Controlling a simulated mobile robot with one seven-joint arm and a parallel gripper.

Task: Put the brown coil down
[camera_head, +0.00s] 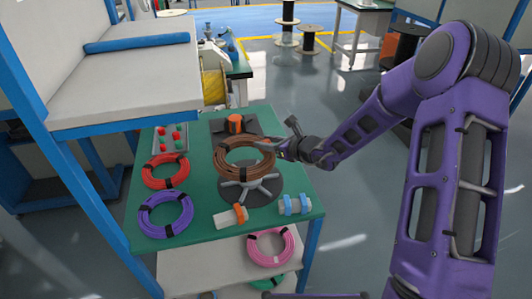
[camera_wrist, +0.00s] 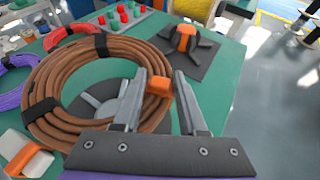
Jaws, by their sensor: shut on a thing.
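The brown coil (camera_head: 228,168) has black bands around it and is held above the green table in the head view. It fills the left of the wrist view (camera_wrist: 55,88). My gripper (camera_head: 278,150) is shut on the coil's right side; its two fingers also show in the wrist view (camera_wrist: 160,100). Below the coil is a dark round base with grey arms (camera_head: 262,188), partly hidden by the coil. Whether the coil touches this base I cannot tell.
On the green table (camera_head: 207,205) lie a red coil (camera_head: 152,181) and a purple coil (camera_head: 148,217) at the left. A dark base with an orange hub (camera_head: 235,123) stands behind. Orange (camera_head: 239,213) and blue (camera_head: 296,205) clamped pieces lie in front. A pink coil (camera_head: 252,253) is on the lower shelf.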

